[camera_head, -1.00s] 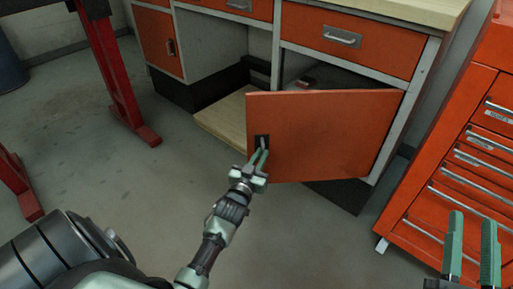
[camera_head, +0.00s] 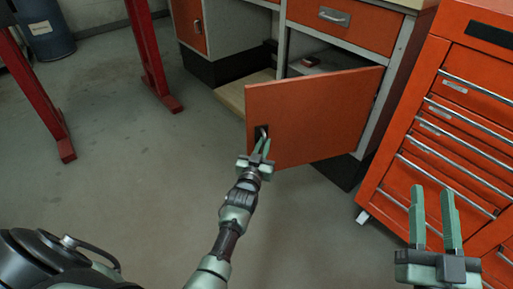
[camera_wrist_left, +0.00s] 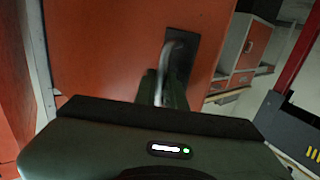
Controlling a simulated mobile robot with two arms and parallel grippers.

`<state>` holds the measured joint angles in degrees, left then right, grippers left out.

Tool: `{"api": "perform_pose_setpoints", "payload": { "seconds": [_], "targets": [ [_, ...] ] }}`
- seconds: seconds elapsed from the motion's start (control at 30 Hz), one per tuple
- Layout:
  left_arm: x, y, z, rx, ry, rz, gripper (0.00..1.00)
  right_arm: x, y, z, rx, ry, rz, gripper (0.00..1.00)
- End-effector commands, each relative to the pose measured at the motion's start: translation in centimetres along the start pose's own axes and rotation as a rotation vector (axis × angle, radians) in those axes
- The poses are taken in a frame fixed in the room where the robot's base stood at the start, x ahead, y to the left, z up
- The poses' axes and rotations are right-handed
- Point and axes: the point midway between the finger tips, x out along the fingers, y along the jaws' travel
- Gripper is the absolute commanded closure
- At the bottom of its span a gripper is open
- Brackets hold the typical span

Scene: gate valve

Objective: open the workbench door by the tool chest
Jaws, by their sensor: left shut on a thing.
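The orange workbench door (camera_head: 315,110) stands partly open, swung out from the workbench on its right-hand side. Its dark handle plate with a metal handle (camera_head: 262,134) is near the door's left edge. My left gripper (camera_head: 262,150) is shut on the handle; in the left wrist view the curved handle (camera_wrist_left: 172,55) runs down between the fingers. The tool chest (camera_head: 450,130) is orange with several drawers and stands to the right of the door. My right gripper (camera_head: 433,215) is open and empty in front of the tool chest.
The workbench drawer (camera_head: 345,22) above the opening is shut. A small red object (camera_head: 311,62) lies inside the cabinet. Red metal legs (camera_head: 150,55) and a blue barrel (camera_head: 45,30) are at the left. The grey floor (camera_head: 130,160) before the door is clear.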

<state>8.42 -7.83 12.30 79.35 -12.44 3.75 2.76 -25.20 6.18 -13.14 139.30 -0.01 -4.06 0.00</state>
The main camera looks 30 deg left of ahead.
Motion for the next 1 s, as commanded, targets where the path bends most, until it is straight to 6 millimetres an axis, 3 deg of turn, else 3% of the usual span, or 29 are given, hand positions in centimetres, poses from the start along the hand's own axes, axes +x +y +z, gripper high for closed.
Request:
{"api": "perform_pose_setpoints", "payload": {
  "seconds": [0.03, 0.37, 0.4, 0.47, 1.0],
  "targets": [
    [0.27, 1.36, -0.57, -0.002, 0.010, 0.017, 1.00, 0.01, -0.02, -0.07, 0.001, 0.004, 0.000, 0.64],
    [0.31, 1.42, -0.58, -0.003, 0.009, 0.017, 1.00, 0.02, -0.02, -0.14, 0.000, 0.006, 0.000, 0.64],
    [0.31, 1.42, -0.58, -0.003, 0.009, 0.017, 0.84, 0.02, -0.02, -0.14, 0.000, 0.006, 0.000, 0.64],
    [0.32, 1.42, -0.60, -0.003, 0.010, 0.018, 0.67, 0.03, -0.02, -0.14, 0.001, 0.006, 0.000, 0.64],
    [0.19, 0.93, -0.31, -0.002, 0.005, 0.012, 0.67, 0.03, 0.01, -0.13, 0.001, 0.006, 0.001, 0.64]
  ]
}}
